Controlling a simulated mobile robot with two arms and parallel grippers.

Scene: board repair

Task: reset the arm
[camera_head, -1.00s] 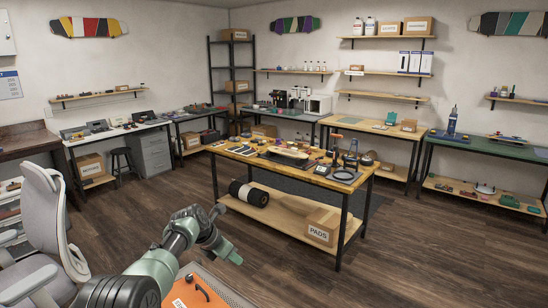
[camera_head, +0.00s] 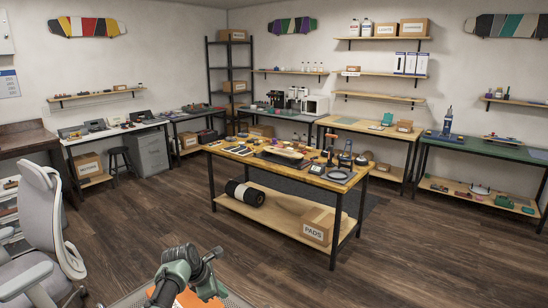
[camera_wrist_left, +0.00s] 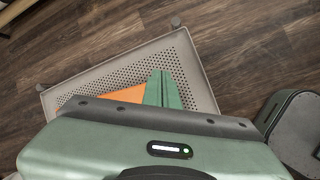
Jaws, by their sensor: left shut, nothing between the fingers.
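My left arm (camera_head: 185,272) shows folded low at the bottom edge of the head view, left of centre. My left gripper (camera_wrist_left: 163,78) shows in the left wrist view as two green fingers closed together, with nothing between them. The fingers hang over a grey perforated tray (camera_wrist_left: 75,94) and partly cover an orange thing (camera_wrist_left: 122,95) on it. In the head view the fingertips cannot be made out clearly. My right gripper is in neither view.
A workbench (camera_head: 352,181) with tools stands ahead, with a PADS box (camera_head: 316,228) and a black roll (camera_head: 245,193) on its lower shelf. An office chair (camera_head: 45,215) stands at the left. The wooden floor between chair and bench is clear.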

